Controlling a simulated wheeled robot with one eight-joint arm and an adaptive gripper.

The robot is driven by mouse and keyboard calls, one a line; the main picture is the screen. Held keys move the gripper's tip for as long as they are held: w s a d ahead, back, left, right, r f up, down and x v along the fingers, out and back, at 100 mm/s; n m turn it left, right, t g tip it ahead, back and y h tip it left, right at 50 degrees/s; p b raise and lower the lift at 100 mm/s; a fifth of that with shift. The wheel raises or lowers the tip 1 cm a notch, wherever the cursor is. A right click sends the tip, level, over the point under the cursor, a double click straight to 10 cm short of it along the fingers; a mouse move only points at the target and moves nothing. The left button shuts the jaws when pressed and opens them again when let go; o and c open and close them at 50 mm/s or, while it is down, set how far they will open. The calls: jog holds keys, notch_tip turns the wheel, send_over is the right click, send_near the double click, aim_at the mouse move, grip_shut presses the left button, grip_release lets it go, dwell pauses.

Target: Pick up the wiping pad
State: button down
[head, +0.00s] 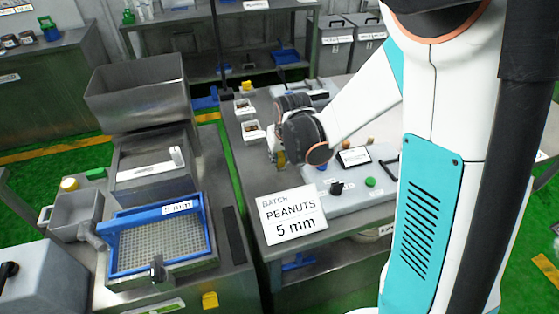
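My gripper (276,158) is small in the head view, at the end of my white arm. It hangs over the near left part of the steel table (238,160), left of the grey control panel. A small yellowish patch shows at its fingertips; I cannot tell whether it is part of the gripper or a thing in it. My wrist and arm hide most of the fingers, so their opening is unclear. I cannot clearly make out a wiping pad; it may be hidden behind my arm or gripper.
A card reading "PEANUTS 5 mm" (291,214) stands at the table's near edge. The control panel (365,188) has knobs. Small white trays (251,132) lie behind my gripper. Left stands a machine with a blue-framed sieve (160,246) and a steel hopper (138,91).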

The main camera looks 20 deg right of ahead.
aim_at(280, 153)
dwell(0.3)
notch_tip(280, 153, up, 20)
jog(key=p, duration=0.7)
